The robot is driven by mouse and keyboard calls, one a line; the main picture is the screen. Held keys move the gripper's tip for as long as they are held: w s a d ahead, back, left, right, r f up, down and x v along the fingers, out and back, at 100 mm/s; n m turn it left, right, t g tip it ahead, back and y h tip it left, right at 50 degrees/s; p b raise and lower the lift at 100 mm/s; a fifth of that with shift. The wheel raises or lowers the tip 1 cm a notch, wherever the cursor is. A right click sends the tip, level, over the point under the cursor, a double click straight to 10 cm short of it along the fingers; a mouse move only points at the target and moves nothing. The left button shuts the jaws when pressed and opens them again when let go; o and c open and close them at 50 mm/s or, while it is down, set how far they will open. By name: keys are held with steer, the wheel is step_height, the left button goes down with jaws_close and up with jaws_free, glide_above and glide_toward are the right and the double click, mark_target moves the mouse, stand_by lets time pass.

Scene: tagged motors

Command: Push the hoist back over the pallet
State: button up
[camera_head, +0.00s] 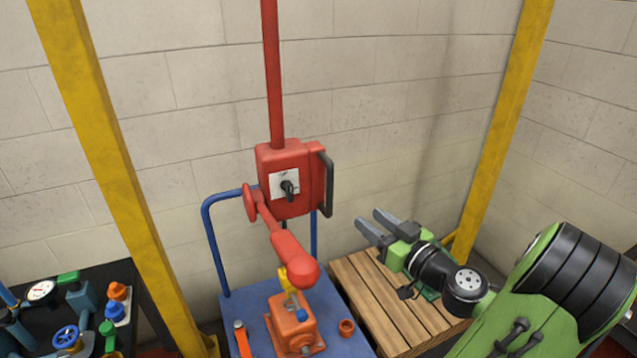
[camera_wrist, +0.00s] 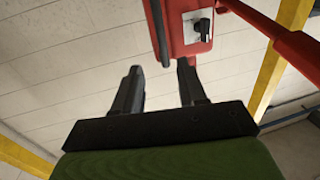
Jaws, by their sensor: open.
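The red hoist (camera_head: 291,180) hangs from a red vertical pole over a blue cart (camera_head: 262,325). It has a black side handle (camera_head: 326,185) on its right and a dark knob on a white plate. Its red arm reaches down toward an orange motor (camera_head: 294,322) on the cart; a yellow piece sits between them. The wooden pallet (camera_head: 378,295) is on the floor right of the cart. My gripper (camera_head: 370,224) is open and empty, right of the hoist and above the pallet. In the wrist view the hoist (camera_wrist: 187,25) and its handle (camera_wrist: 157,30) show beyond my open fingers (camera_wrist: 160,90).
Yellow posts stand at left (camera_head: 115,160) and right (camera_head: 503,125). A dark bench (camera_head: 95,275) at left holds several valves and a gauge. A block wall is behind.

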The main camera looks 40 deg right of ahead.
mark_target(332, 190)
steer(key=w+p, duration=0.1)
steer(key=w, duration=0.4)
steer(key=w+d+p, duration=0.1)
steer(key=w, duration=0.4)
steer(key=w+p, duration=0.1)
steer(key=w, duration=0.4)
steer(key=shift+d, duration=0.15)
jaws_close()
